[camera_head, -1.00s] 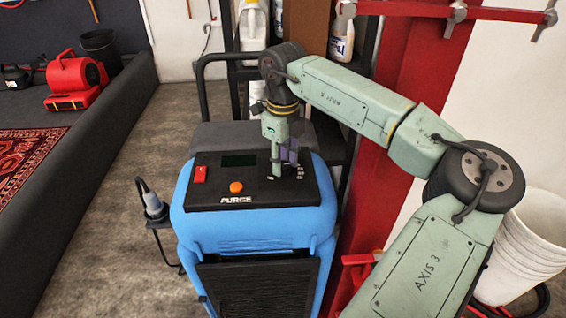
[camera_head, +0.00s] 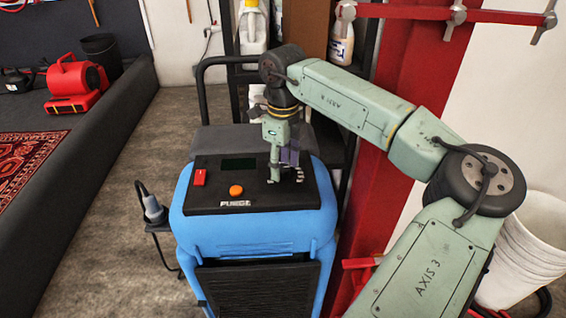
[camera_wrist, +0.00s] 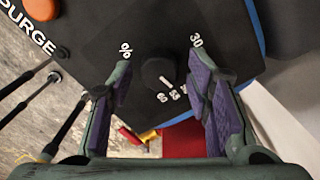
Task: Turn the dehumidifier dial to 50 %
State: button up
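The blue dehumidifier (camera_head: 255,226) stands upright with a black top panel (camera_head: 228,199). Its dark dial (camera_wrist: 157,74) shows in the wrist view, with a white pointer mark pointing toward the small numbers below it in the picture. White marks surround it: "%" (camera_wrist: 125,49) at upper left, "30" (camera_wrist: 196,41) at upper right, and small numbers below that are hard to read. My gripper (camera_wrist: 163,70) is open, with one purple-padded finger on each side of the dial and visible gaps.
An orange button (camera_head: 236,190) and a red switch (camera_head: 200,178) sit on the panel left of my gripper. A black handle (camera_head: 202,92) rises behind. A red post (camera_head: 385,130) stands close on the right, with white buckets (camera_head: 525,245) beyond.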

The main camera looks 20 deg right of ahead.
aim_at(283, 168)
jog(key=shift+o, duration=0.3)
notch_tip(283, 168, up, 12)
dwell(0.5)
